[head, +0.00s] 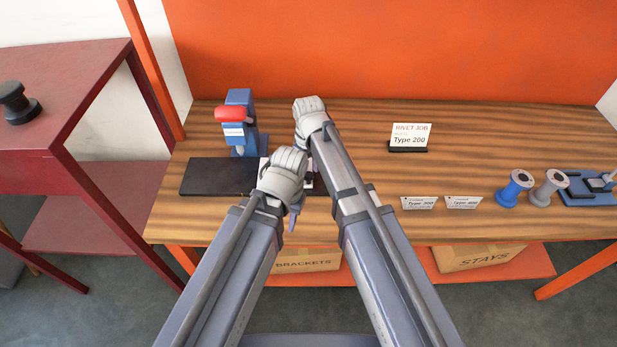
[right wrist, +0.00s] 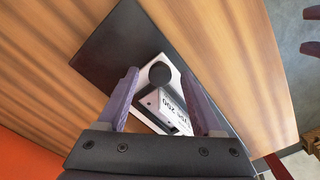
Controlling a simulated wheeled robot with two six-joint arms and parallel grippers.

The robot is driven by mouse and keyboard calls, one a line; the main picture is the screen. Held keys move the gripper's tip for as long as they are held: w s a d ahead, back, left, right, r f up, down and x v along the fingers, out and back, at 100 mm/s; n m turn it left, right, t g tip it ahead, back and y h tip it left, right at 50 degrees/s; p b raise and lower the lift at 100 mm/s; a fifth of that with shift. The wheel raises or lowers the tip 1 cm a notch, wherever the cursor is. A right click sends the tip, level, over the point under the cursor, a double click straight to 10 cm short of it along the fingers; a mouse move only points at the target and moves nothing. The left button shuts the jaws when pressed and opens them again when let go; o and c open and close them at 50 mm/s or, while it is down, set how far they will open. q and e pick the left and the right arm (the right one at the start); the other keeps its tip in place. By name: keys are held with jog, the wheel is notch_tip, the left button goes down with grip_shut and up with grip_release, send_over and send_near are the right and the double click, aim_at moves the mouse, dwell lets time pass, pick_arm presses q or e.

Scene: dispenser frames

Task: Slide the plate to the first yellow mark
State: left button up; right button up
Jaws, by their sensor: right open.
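The pale plate (right wrist: 148,96) shows in the right wrist view, with a round black knob and a "Type 200" label. It lies on the black base (right wrist: 112,48). My right gripper (right wrist: 160,74) is open, its two fingers either side of the plate; I cannot tell whether they touch it. In the head view the black base (head: 205,177) lies at the front left of the bench, and my wrists hide most of the plate. My left gripper (head: 293,216) is in front of the plate there, its jaws too hidden to judge. I see no yellow mark.
A blue press (head: 241,105) with a red handle stands behind the base. A "Rivet job Type 200" card (head: 410,135) stands at the back. Two type labels, a blue spool (head: 515,187) and a grey spool (head: 549,188) are at right.

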jog(key=shift+f, duration=0.1)
jog(key=shift+c, duration=0.3)
grip_shut()
dwell(1.1)
